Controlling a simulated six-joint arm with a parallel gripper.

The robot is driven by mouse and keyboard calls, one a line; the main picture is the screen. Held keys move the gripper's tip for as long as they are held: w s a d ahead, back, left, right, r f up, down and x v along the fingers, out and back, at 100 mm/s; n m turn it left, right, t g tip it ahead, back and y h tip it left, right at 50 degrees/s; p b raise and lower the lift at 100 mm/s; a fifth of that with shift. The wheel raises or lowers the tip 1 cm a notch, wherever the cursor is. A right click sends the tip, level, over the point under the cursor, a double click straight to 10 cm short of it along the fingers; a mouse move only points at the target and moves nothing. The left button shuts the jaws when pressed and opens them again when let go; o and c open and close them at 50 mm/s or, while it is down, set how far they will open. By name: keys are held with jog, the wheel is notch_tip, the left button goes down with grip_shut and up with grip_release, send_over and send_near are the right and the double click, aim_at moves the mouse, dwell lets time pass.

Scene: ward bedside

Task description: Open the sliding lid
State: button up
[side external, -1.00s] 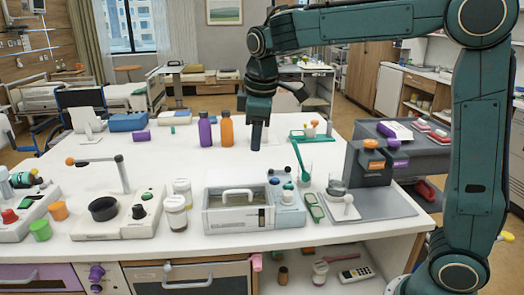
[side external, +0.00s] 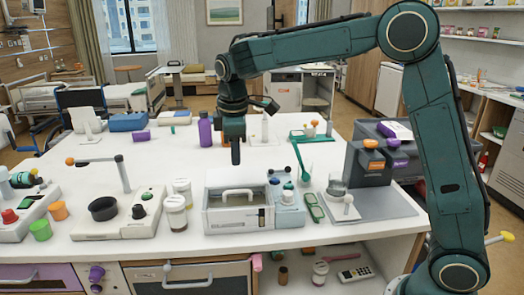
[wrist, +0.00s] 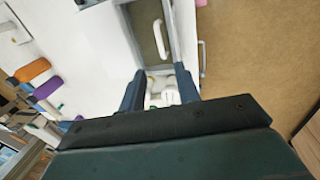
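A white box (side external: 222,220) stands near the table's front edge, with a grey-brown panel (wrist: 148,22) in its top. A white bar handle (side external: 238,192) lies across the top; it also shows in the wrist view (wrist: 160,40). I cannot tell whether the panel is the lid or the inside of the box. My gripper (side external: 236,158) points down in the air above and behind the box, apart from the handle. In the wrist view its two fingers (wrist: 159,72) are spread, with nothing held between them.
A blue-grey unit with knobs (side external: 288,208) adjoins the box on the right. White jars (side external: 175,212) and a device with a black dish (side external: 103,208) stand to the left. A purple bottle (side external: 205,130) is behind my gripper. A dark box (side external: 368,165) stands at right.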

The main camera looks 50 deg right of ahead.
aim_at(238, 192)
jog(key=f, duration=0.4)
jog(key=w+d+f, duration=0.1)
jog(key=f, duration=0.6)
jog(key=shift+w+d+f, duration=0.3)
grip_shut()
